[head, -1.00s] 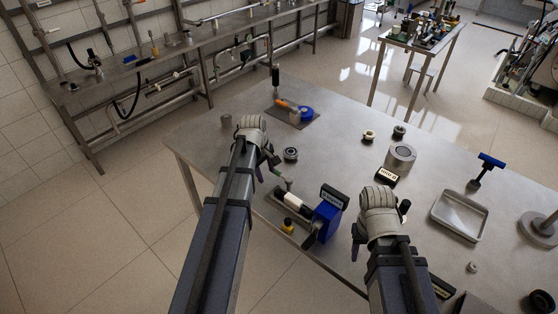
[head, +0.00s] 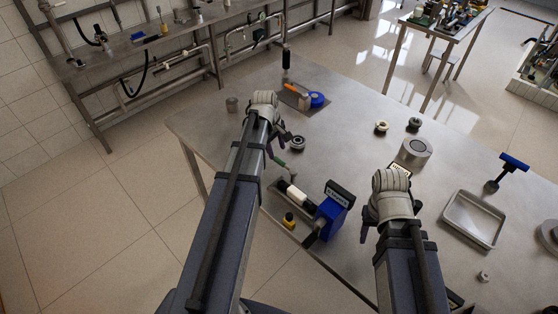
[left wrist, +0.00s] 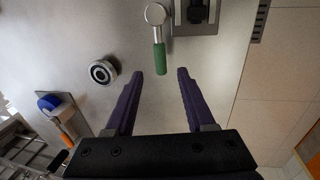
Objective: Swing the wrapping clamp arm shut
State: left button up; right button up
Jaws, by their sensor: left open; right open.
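The clamp arm's green handle (head: 280,163) stands out from the clamp fixture, whose blue block (head: 328,216) and base plate are at the table's near edge. In the left wrist view the green handle (left wrist: 160,58) hangs from a round metal end, beside the fixture plate (left wrist: 208,26). My left gripper (head: 274,150) is open. Its purple fingertips (left wrist: 161,73) lie on either side of the handle's lower end, and I see no clear contact. My right gripper (head: 368,217) is open and empty, right of the blue block.
A dark ring-shaped part (head: 297,143) lies near my left gripper; it also shows in the left wrist view (left wrist: 103,71). A blue-and-orange tool (head: 316,99) lies behind. A metal cylinder (head: 414,152) and a tray (head: 473,220) stand to the right. The table's middle is largely clear.

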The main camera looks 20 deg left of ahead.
aim_at(279, 160)
pick_arm(q)
jog(key=f+b, duration=0.1)
jog(key=f, duration=0.1)
jog(key=f+b, duration=0.2)
jog(key=w+f+b, duration=0.1)
jog(key=f+b, duration=0.1)
jog(key=shift+d, duration=0.2)
pick_arm(e)
notch_tip(279, 160, down, 6)
jog(key=shift+f, duration=0.1)
pick_arm(q)
grip_shut()
dwell(0.9)
